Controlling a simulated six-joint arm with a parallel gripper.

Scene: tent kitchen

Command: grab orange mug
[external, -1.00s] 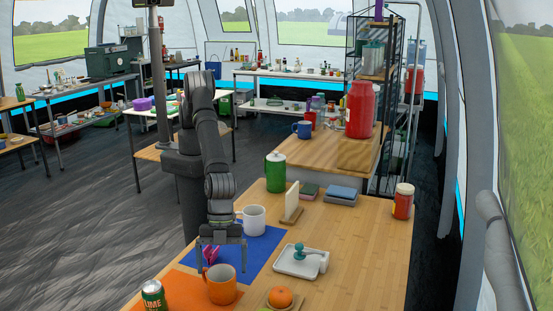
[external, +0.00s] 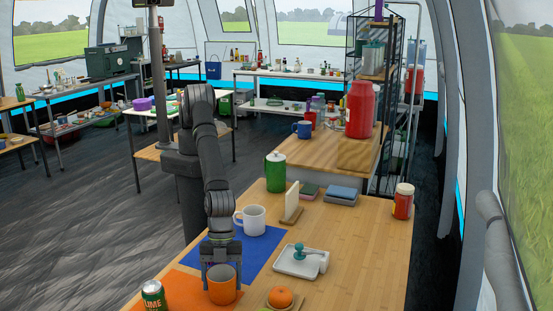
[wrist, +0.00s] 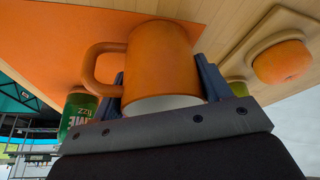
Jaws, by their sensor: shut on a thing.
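The orange mug (external: 222,287) stands on the orange mat (external: 183,293) at the front of the wooden table. My gripper (external: 221,268) is at the mug, with its fingers down around the upper part. In the wrist view the mug (wrist: 163,62) fills the space between the two fingers of my gripper (wrist: 163,88), one on each side. The mug's handle (wrist: 98,68) points left there, outside the fingers. My gripper is shut on the mug. The mug's far side is hidden in the wrist view.
A green lime can (external: 153,296) stands left of the mug. An orange fruit (external: 281,297) on a small board is to the right. A white tray (external: 289,267) with a teal-knobbed item, a white mug (external: 252,220) and a blue mat (external: 258,247) lie behind.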

